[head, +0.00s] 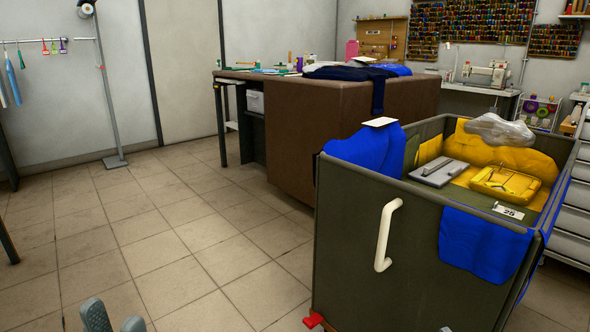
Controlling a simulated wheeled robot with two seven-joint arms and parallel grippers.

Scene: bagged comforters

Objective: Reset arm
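My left gripper (114,318) shows at the bottom edge, left of centre. Its two grey fingertips stand apart with only floor visible between them, so it is open and empty. The rest of the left arm is below the frame. My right gripper cannot be made out; only a tiny grey sliver shows at the bottom edge in front of the bin, and I cannot tell what it is.
A large dark green bin (345,235) with a white handle (387,235) stands at right. A brown counter (292,140) stands behind. The tiled floor at left is clear.

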